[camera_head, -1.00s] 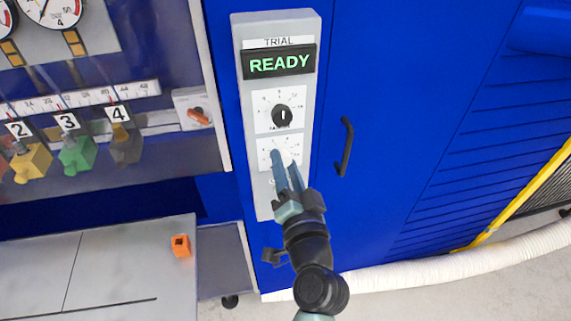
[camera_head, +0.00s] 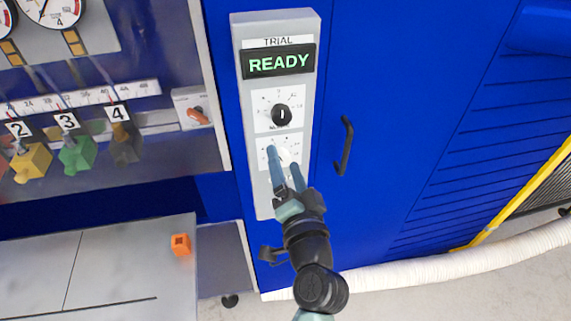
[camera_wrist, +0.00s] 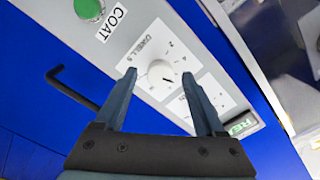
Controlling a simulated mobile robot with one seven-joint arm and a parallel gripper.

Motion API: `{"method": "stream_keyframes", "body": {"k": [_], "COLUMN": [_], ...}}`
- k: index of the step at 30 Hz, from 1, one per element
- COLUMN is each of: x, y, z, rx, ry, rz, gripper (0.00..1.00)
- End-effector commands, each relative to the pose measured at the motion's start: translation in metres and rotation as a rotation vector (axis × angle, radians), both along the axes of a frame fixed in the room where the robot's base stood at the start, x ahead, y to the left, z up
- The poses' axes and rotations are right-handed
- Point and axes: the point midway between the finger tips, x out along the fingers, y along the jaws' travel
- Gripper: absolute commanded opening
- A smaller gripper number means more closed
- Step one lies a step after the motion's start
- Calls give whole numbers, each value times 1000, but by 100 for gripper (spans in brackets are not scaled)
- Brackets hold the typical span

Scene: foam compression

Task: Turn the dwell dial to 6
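The dwell dial (camera_wrist: 161,73) is a round white knob on a white plate, labelled "DWELL S" in the wrist view. A dark pointer mark lies toward the lower right of the knob in that view. The surrounding numbers are too small to read surely. In the head view the white knob (camera_head: 284,156) shows partly between my fingers on the lower plate. My gripper (camera_wrist: 158,76) is open, its two blue fingertips on either side of the knob. I cannot tell whether they touch it. The gripper also shows in the head view (camera_head: 282,157).
Above the dwell dial is a black knob (camera_head: 281,114), under a green "READY" display (camera_head: 279,62). A green button (camera_wrist: 89,9) sits by a "COAT" label. A black door handle (camera_head: 345,146) stands right of the panel. An orange block (camera_head: 181,244) lies on the grey table.

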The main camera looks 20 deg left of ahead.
Motion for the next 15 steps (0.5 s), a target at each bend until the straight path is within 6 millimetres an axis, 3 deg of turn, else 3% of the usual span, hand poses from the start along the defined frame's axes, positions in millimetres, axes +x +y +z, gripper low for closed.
{"method": "stream_keyframes", "body": {"k": [8,15], "x": [-4,-35], "y": [-3,-24], "z": [-1,-4], "rx": [0,1], "ry": [-1,1], "rz": [-1,-3], "gripper": [72,72]}}
